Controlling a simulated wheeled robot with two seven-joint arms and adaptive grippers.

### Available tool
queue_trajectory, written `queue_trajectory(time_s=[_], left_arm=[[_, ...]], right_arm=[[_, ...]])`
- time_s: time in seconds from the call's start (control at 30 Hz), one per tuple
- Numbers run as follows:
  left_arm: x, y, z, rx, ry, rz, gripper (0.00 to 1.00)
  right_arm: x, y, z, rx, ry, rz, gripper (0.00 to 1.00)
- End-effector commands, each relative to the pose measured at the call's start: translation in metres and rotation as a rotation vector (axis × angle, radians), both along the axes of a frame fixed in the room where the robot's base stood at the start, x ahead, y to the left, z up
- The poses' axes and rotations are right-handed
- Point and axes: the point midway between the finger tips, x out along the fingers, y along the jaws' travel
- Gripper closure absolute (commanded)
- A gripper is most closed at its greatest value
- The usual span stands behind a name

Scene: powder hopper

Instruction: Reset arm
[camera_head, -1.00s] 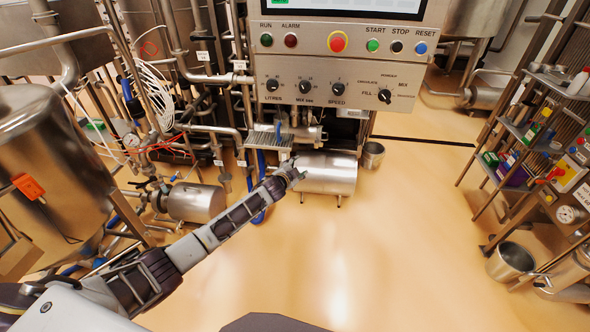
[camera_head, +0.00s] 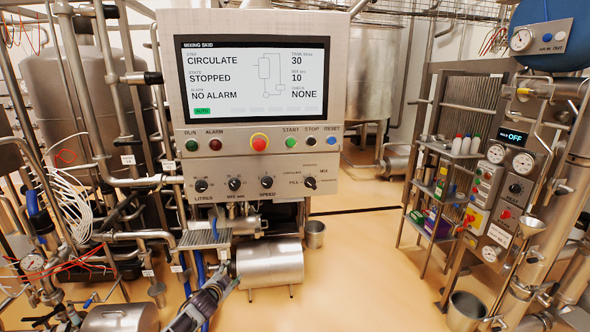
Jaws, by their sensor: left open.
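My left gripper (camera_head: 229,276) is at the end of my arm, which comes up from the bottom edge left of the middle. It is small and dark in the picture and shows open, with nothing seen in it. In the picture it lies by the left end of a steel cylinder (camera_head: 271,263) under the control panel (camera_head: 255,171); I cannot tell whether they touch. The panel's screen (camera_head: 257,77) reads CIRCULATE, STOPPED and NO ALARM. A row of buttons with a large red one (camera_head: 259,142) and several black knobs sits below it. My right gripper is out of view.
Pipes, cables and a steel tank (camera_head: 87,95) crowd the left side. A rack of bottles and boxes (camera_head: 447,185) stands at the right, with a gauge panel and a steel bucket (camera_head: 466,311). A small steel pot (camera_head: 315,233) stands behind the cylinder. The floor (camera_head: 370,275) between is clear.

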Motion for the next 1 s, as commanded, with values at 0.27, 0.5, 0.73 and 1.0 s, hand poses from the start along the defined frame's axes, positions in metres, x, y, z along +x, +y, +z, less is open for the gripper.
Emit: queue_trajectory(time_s=[0.27,0.5,0.73,1.0], left_arm=[[-0.022,0.064,-0.092,-0.095,0.134,0.144,0.48],[-0.08,0.084,-0.184,-0.162,0.269,0.237,0.48],[-0.15,0.091,-0.265,-0.207,0.397,0.31,0.48],[-0.245,0.088,-0.346,-0.248,0.545,0.387,0.48]], right_arm=[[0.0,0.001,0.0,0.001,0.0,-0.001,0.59],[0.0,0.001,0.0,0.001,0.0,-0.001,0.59],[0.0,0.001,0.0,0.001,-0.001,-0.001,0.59],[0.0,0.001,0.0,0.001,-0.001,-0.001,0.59]])
